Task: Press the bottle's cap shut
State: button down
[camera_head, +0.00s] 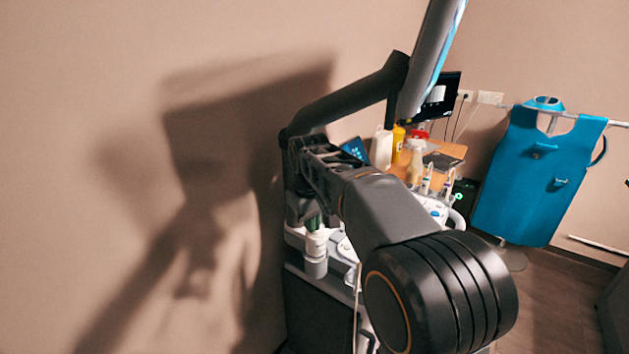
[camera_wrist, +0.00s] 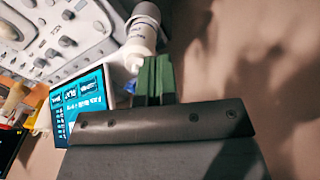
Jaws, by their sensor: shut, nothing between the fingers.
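A white bottle (camera_head: 317,243) stands in a grey cup-shaped holder (camera_head: 315,267) on the side of the console by the wall. The bottle also shows at the top of the wrist view (camera_wrist: 141,30). My gripper (camera_head: 314,223) is shut and empty, with its green fingers just above the bottle's top. In the wrist view the green fingers (camera_wrist: 153,78) are side by side, close to the bottle's top end. The cap is small and partly hidden by the fingers; I cannot tell whether it is open, or whether the fingers touch it.
A lit touchscreen (camera_wrist: 85,104) stands close beside my fingers, with a control panel (camera_wrist: 55,30) beyond. The wall is close on the other side. Several bottles and a yellow container (camera_head: 398,140) stand on a wooden surface behind. A blue apron (camera_head: 535,180) hangs at the right.

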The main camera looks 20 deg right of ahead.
jog(key=w+r+n+g+p, duration=0.1)
jog(key=w+r+n+p, duration=0.1)
jog(key=w+r+p, duration=0.7)
jog(key=w+r+n+g+p, duration=0.15)
jog(key=w+r+p, duration=0.35)
jog(key=r+p, duration=0.65)
jog(key=shift+h, duration=0.3)
jog(key=s+f+b, duration=0.1)
jog(key=f+b, duration=0.2)
jog(key=f, duration=0.3)
jog(key=s+d+f+b, duration=0.1)
jog(key=s+f+b, duration=0.1)
jog(key=f, duration=0.5)
jog(key=s+d+f+b, duration=0.1)
jog(key=f+b, duration=0.2)
jog(key=f, duration=0.4)
jog(key=shift+s+d+f+b, duration=0.1)
jog(key=shift+s+d+b, duration=0.15)
jog(key=shift+s+b, duration=0.1)
jog(key=shift+s+d+f, duration=0.4)
jog(key=shift+s+f, duration=0.1)
jog(key=shift+f+t, duration=0.1)
jog(key=shift+t, duration=0.15)
jog(key=shift+s+d+f+b, duration=0.1)
jog(key=shift+s+b, duration=0.1)
jog(key=shift+b, duration=0.5)
